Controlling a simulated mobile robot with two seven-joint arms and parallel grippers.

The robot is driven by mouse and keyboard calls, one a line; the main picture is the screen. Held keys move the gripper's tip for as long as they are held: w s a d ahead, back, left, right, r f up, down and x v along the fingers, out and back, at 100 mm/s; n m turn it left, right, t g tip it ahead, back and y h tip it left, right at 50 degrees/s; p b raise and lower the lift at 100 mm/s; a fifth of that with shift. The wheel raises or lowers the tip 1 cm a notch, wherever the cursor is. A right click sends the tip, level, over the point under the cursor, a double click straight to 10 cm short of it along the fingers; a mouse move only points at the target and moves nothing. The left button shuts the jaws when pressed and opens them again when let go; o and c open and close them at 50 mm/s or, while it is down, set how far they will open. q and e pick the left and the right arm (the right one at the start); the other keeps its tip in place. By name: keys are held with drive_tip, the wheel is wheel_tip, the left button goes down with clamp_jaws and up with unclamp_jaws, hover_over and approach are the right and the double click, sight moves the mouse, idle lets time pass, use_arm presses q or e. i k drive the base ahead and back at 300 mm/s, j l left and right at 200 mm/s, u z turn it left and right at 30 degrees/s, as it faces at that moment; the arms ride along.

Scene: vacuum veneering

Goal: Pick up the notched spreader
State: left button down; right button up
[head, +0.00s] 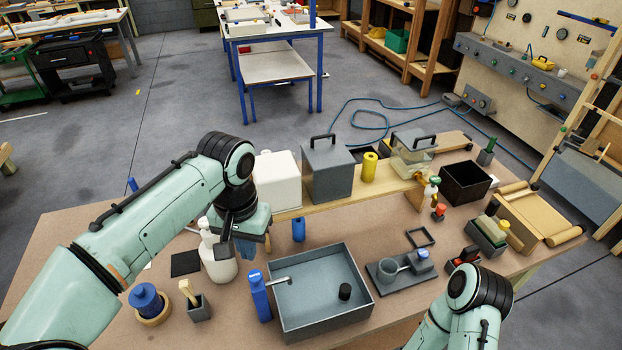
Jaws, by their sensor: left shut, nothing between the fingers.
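I cannot clearly make out a notched spreader. A tool with a pale wooden handle (187,290) stands in a small grey holder (199,309) at the front left of the workbench (110,250); its lower end is hidden, so I cannot tell if it is the spreader. My left gripper (245,248) points down above the bench, beside a white pump bottle (217,262) and behind the grey tray. It is shut and empty, up and to the right of the holder. My right arm shows at the bottom right, but its gripper does not show.
Boxes, including a grey one (327,170), line a raised wooden shelf behind. Several smaller items crowd the right side.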

sight(469, 254)
drive_tip(key=k, duration=1)
